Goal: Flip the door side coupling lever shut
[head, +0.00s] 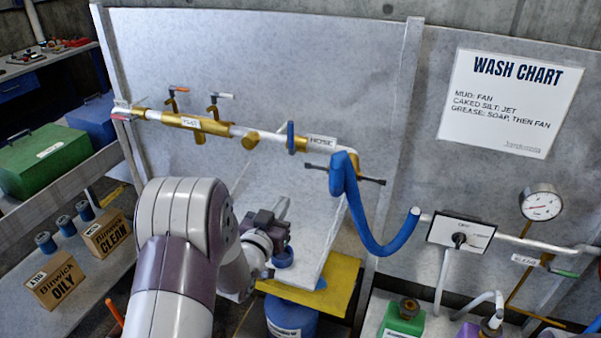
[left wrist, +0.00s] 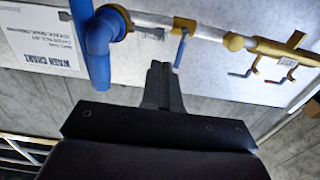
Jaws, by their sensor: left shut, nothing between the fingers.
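A blue hose (head: 352,205) joins the white pipe at a coupling just right of the HOSE label (head: 321,142). Two thin dark coupling levers stick out there, one to the left (head: 315,167) and one to the right (head: 373,181). I cannot tell which is the door side one. My left gripper (head: 283,207) is shut and empty, below and left of the coupling, apart from it. In the left wrist view its fingers (left wrist: 162,78) are together, with the hose (left wrist: 94,45) and brass coupling (left wrist: 117,20) beyond. My right gripper is not in view.
A blue valve handle (head: 291,137) hangs on the pipe left of the coupling. A brass manifold (head: 200,124) with orange and white handles is further left. A yellow stand (head: 338,282) and blue drum (head: 290,317) sit below. A selector box (head: 460,234) and gauge (head: 541,203) are right.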

